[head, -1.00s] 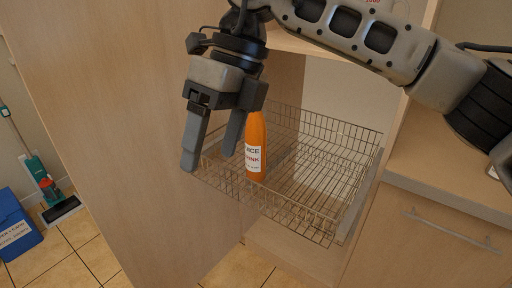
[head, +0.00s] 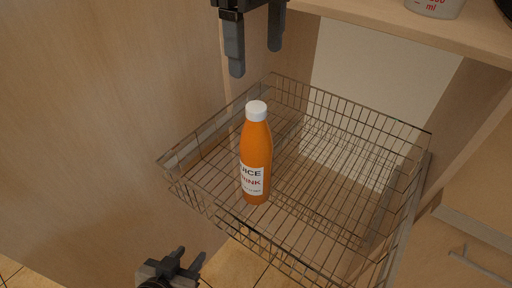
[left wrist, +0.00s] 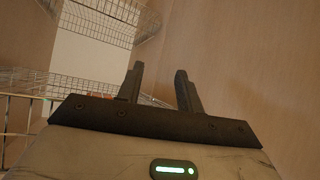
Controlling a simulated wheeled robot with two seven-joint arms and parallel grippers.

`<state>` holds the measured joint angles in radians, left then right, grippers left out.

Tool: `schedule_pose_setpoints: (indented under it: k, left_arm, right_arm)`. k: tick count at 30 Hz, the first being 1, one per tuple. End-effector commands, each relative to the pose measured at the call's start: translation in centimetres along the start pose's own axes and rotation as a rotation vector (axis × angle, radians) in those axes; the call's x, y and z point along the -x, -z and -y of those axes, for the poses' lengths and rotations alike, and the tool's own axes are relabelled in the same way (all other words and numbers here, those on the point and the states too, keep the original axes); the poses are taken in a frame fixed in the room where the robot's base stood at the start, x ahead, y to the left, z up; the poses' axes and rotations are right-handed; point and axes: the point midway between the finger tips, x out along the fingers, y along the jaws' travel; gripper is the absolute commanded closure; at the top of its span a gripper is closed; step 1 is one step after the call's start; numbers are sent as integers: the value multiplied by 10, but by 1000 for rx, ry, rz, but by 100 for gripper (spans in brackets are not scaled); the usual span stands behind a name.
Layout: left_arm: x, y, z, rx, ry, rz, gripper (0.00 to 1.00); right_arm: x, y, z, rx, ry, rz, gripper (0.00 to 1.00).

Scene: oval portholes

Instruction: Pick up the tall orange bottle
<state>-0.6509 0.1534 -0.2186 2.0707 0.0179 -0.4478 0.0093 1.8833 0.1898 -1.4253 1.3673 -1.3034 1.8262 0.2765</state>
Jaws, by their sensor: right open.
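The tall orange bottle (head: 255,150) with a white cap and a white label stands upright in a wire basket (head: 350,225), near its left side. My right gripper (head: 256,60) is at the top of the head view, open and empty, above the bottle in the picture and apart from it. My left gripper (head: 191,254) is at the bottom left, below the basket's front edge in the picture. Its fingers are apart and empty in the left wrist view (left wrist: 160,85). A small orange patch shows there beside the left finger, mostly hidden.
A wooden panel (head: 110,130) stands left of the basket. A shelf (head: 400,28) runs above and behind it, with a white container (head: 435,8) on it. A drawer front with a handle (head: 480,262) is at the lower right. The rest of the basket is empty.

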Motion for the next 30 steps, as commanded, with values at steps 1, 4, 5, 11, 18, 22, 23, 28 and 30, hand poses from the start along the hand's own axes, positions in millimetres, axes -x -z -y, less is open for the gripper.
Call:
schedule_pose_setpoints:
  k: [1,4,5,11,18,22,23,28,30]
  left_arm:
    - [2,-4,-1,2,-1,11,64]
    - [5,-12,-2,4,-2,29,64]
    - [6,-13,-3,5,-2,33,64]
    - [6,-13,-2,4,-1,37,64]
    - [6,-6,-2,6,1,27,64]
    - [10,3,-2,7,4,19,64]
    - [10,4,-2,7,5,17,64]
    - [9,4,0,6,8,15,64]
    - [8,2,0,6,9,19,64]
  right_arm:
    - [-12,1,0,0,-3,-4,29]
    - [-34,1,0,1,-3,-5,29]
    - [-41,1,0,0,-2,-4,29]
    - [-73,0,0,-1,-1,-1,29]
    - [-90,0,0,-1,-1,-2,29]
    - [-108,0,-2,1,-2,-3,29]
    - [-113,0,-2,1,-3,-3,29]
    - [-133,0,-1,-1,-1,-1,29]
    - [-135,-1,-1,-2,-2,0,29]
